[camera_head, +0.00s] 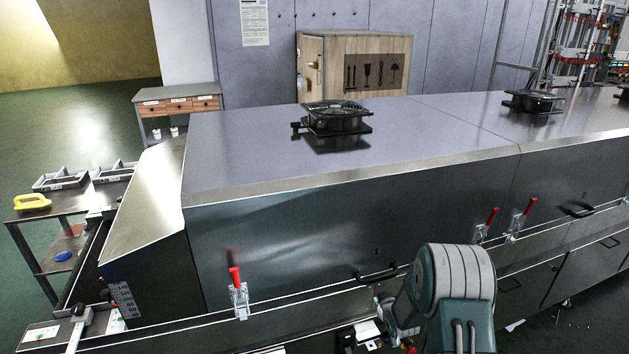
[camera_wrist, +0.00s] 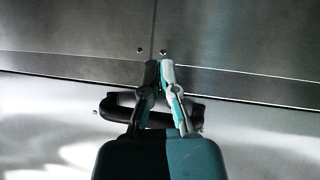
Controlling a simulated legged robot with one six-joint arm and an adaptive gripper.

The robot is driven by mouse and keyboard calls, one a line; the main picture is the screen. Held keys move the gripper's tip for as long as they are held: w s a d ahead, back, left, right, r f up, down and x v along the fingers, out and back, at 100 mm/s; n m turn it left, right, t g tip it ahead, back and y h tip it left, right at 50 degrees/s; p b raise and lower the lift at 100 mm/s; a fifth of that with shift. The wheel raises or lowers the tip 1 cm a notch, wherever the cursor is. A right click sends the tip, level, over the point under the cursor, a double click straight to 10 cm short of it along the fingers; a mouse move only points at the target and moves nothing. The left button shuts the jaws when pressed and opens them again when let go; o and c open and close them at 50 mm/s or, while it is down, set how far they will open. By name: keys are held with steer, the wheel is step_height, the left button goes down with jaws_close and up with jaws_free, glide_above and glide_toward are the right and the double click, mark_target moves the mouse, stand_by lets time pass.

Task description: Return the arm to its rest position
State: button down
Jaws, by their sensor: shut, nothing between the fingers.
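My gripper shows in the wrist view (camera_wrist: 160,66) with its two fingers together and nothing between them. It is in front of a black handle (camera_wrist: 118,105) on the metal dryer panel. I cannot tell whether the fingers touch the handle. In the head view my teal and white arm stands at the bottom right of centre, bent close to the dryer front. The gripper's fingertips are hidden there. A black handle (camera_head: 377,274) shows just left of the arm on the dryer's lower front edge.
The long metal dryer (camera_head: 300,245) fills the middle, with red-handled clamps (camera_head: 237,290) along its front. Fans (camera_head: 335,118) sit on top. A wooden crate (camera_head: 355,68) stands behind. A side table (camera_head: 30,218) with a yellow-handled tool (camera_head: 33,202) is at left. Green floor is open at far left.

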steer(key=s+r+m+g+h, duration=0.1)
steer(key=s+r, duration=0.5)
steer(key=r, duration=0.7)
steer(key=s+r+m+g+h, duration=0.1)
steer(key=s+r, duration=0.6)
steer(key=r, duration=0.5)
steer(key=s+a+r+g, duration=0.1)
steer(key=s+r, duration=0.1)
steer(key=s, duration=0.7)
steer(key=s+a+r+g, duration=0.1)
steer(key=s+r, duration=0.2)
steer(key=s, duration=0.6)
steer(key=s+a+r+m+g, duration=0.1)
steer(key=s+a+r, duration=0.1)
steer(key=s, duration=0.8)
steer(key=shift+r+y, duration=0.4)
steer(key=shift+r, duration=0.25)
